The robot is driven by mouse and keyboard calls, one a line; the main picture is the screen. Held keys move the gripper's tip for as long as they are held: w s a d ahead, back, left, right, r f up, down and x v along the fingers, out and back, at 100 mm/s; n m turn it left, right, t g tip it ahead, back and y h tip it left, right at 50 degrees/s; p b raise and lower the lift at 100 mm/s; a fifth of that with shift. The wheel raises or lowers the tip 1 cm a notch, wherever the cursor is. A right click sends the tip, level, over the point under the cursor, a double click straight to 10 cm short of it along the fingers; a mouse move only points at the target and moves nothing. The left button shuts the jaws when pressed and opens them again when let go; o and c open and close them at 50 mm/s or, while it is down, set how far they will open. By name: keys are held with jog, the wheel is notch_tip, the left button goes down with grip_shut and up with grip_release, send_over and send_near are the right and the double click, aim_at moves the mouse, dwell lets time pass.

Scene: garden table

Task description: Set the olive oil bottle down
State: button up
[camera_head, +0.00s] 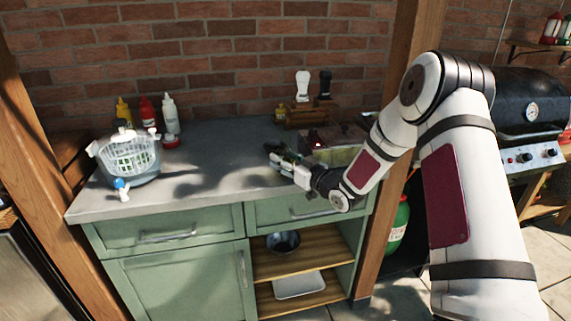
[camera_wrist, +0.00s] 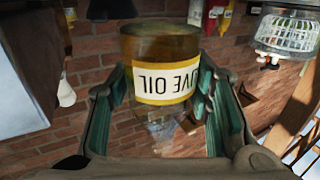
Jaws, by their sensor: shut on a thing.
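The olive oil bottle (camera_wrist: 165,50) is large in the wrist view, with amber glass and a cream label whose text appears upside down. It sits between the two fingers of my gripper (camera_wrist: 163,92), which is shut on it. In the head view my gripper (camera_head: 277,155) is over the right part of the grey countertop (camera_head: 215,165), its fingers pointing left and away. The bottle is hard to make out there, and I cannot tell whether its base touches the countertop.
A wooden caddy (camera_head: 305,114) with white and dark shakers stands behind my gripper. A clear box (camera_head: 335,155) is just right of it. A colander (camera_head: 130,153) and yellow, red (camera_head: 148,111) and white bottles are at the left. The countertop's middle is clear.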

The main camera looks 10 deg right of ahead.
jog(key=shift+f, duration=0.6)
jog(key=shift+f, duration=0.2)
jog(key=o, duration=1.4)
jog(key=shift+c, duration=0.2)
